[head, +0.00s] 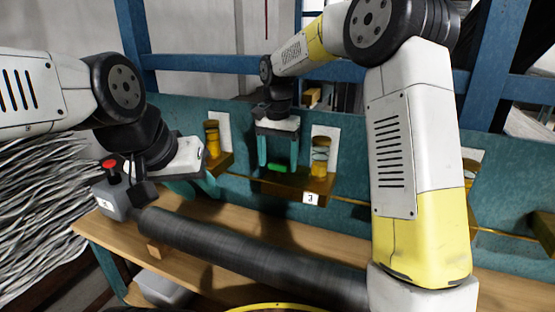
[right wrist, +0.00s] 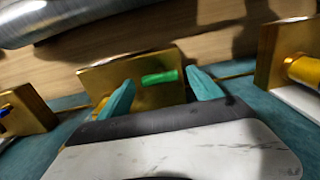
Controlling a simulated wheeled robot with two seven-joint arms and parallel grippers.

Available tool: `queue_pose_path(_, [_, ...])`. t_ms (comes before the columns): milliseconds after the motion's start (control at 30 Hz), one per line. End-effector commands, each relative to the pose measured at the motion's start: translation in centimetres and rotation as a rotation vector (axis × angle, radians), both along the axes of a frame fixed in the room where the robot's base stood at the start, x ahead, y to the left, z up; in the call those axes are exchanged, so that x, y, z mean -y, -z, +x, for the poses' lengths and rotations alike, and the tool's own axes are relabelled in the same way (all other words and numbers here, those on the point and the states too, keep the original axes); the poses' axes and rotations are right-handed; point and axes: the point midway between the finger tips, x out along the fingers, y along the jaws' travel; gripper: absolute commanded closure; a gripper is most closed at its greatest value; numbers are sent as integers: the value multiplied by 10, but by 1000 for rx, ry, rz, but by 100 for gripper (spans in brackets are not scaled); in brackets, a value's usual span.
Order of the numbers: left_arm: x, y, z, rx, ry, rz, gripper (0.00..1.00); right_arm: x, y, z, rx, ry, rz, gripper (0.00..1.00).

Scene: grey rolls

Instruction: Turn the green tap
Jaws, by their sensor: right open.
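The green tap (head: 277,167) is a short green handle on a brass block (head: 297,184) marked with a number label, at the middle of the teal back panel. In the right wrist view the green tap (right wrist: 160,77) lies crosswise against its brass block (right wrist: 99,77). My right gripper (head: 276,166) is open, with its two teal fingers on either side of the tap. In the right wrist view the right gripper (right wrist: 163,92) shows a gap between each finger and the tap. My left gripper (head: 196,190) is at the left, above the bench; its jaw state is unclear.
A dark grey roll (head: 240,252) lies along the wooden bench (head: 200,212). A grey box with a red button (head: 109,164) stands at the left end. Other brass fittings (head: 217,158) are on the panel on both sides. A grey bin (head: 163,288) sits below.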

Motion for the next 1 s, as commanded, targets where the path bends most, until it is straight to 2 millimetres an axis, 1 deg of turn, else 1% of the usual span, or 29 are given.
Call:
queue_pose_path(100, [0,0,0,0,0,0,64,0,4,0,0,0,0,25])
queue_pose_path(300, [0,0,0,0,0,0,64,0,4,0,0,0,0,25])
queue_pose_path(467, [0,0,0,0,0,0,64,0,4,0,0,0,1,57])
queue_pose_path(500, [0,0,0,0,0,0,64,0,4,0,0,0,1,65])
queue_pose_path(567, [0,0,0,0,0,0,64,0,3,0,0,0,1,76])
queue_pose_path(600, [0,0,0,0,0,0,64,0,3,0,1,0,1,84])
queue_pose_path(633, [0,0,0,0,0,0,64,0,3,0,1,-1,1,88])
queue_pose_path(833, [0,0,0,0,0,0,64,0,3,0,1,-15,1,88])
queue_pose_path(1000, [0,0,0,0,0,0,64,0,3,0,0,-73,1,88])
